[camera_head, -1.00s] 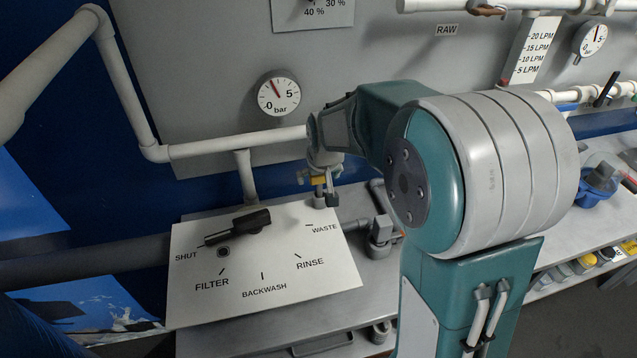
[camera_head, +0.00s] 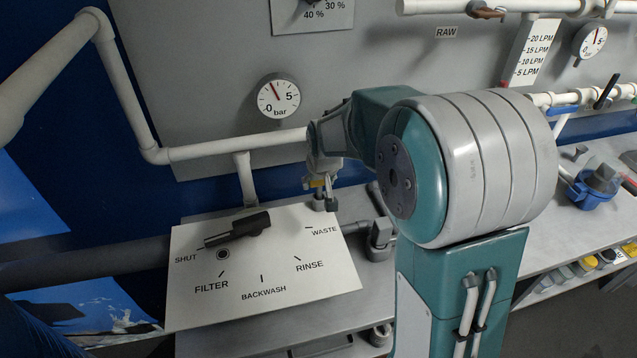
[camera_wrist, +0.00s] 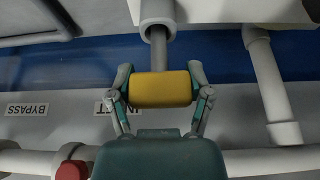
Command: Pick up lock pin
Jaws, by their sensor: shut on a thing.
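The lock pin shows in the wrist view as a yellow grip (camera_wrist: 160,89) with a grey shaft (camera_wrist: 158,50). My gripper (camera_wrist: 159,76) is shut on the yellow grip, one finger on each side. The shaft's far end meets a round white pipe end (camera_wrist: 157,18); I cannot tell how deep it sits there. In the head view my gripper (camera_head: 318,186) is small, above the back edge of the white valve plate (camera_head: 330,265).
A black valve handle (camera_head: 238,229) lies across the plate's upper left. White pipes (camera_head: 215,149) and a pressure gauge (camera_head: 278,98) are on the wall behind. A grey fitting (camera_head: 378,238) stands right of the plate. A blue fitting (camera_head: 595,187) sits on the right bench.

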